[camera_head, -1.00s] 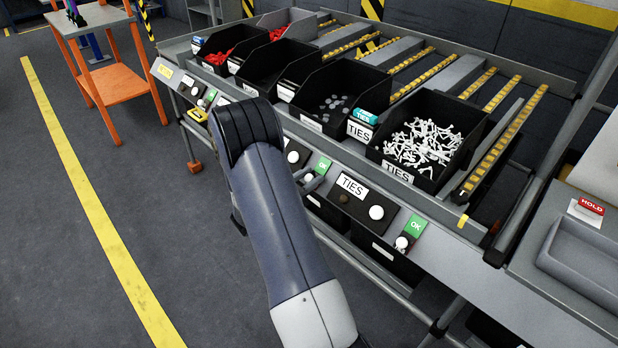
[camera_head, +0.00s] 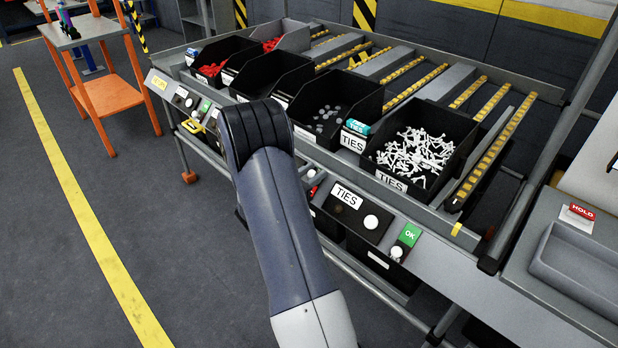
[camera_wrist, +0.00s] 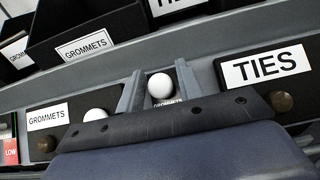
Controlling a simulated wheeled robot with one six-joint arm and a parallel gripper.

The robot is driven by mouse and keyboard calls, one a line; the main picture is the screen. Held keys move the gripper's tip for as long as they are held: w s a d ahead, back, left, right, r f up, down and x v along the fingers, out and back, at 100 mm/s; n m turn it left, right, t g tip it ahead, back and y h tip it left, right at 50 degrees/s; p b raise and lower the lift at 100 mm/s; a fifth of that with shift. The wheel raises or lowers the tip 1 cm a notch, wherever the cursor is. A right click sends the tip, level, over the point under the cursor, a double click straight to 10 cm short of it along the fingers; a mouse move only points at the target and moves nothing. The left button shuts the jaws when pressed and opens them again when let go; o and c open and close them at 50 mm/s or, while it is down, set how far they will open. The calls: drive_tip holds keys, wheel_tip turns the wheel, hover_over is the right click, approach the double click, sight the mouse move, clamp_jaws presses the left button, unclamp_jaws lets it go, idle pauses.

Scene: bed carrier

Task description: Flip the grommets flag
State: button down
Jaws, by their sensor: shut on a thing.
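The grommets flag shows in the head view as a small red plate (camera_head: 315,187) just right of my arm, left of the TIES panel. Its white round knob (camera_wrist: 160,87) is in the wrist view, with part of a GROMMETS label just below it. My gripper (camera_wrist: 159,80) has one grey finger on each side of this knob and is shut on it. The plate's face is hidden in the wrist view by my gripper body. The grommets panel (camera_wrist: 47,118) with its white button (camera_wrist: 95,115) lies to the left.
The TIES panel (camera_head: 346,196) and its green OK flag (camera_head: 410,235) are to the right. Black bins (camera_head: 413,176) stand on the rack above. A red LOW plate (camera_wrist: 11,151) is at the wrist view's left edge. Open floor (camera_head: 150,230) lies left of my arm.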

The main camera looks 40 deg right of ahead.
drive_tip(key=c, duration=1.3)
unclamp_jaws()
drive_tip(key=shift+d+r, duration=0.15)
drive_tip(key=shift+r, duration=0.1)
drive_tip(key=a, duration=1)
drive_tip(key=shift+s+a, duration=0.4)
drive_tip(key=shift+d, duration=0.1)
drive_tip(key=d, duration=1)
drive_tip(key=shift+w+d+f, duration=0.1)
drive_tip(key=shift+w+d, duration=0.25)
drive_tip(key=shift+d, duration=0.05)
drive_tip(key=shift+a+f+b, duration=0.3)
drive_tip(key=shift+a+f, duration=1.35)
drive_tip(key=shift+a, duration=0.1)
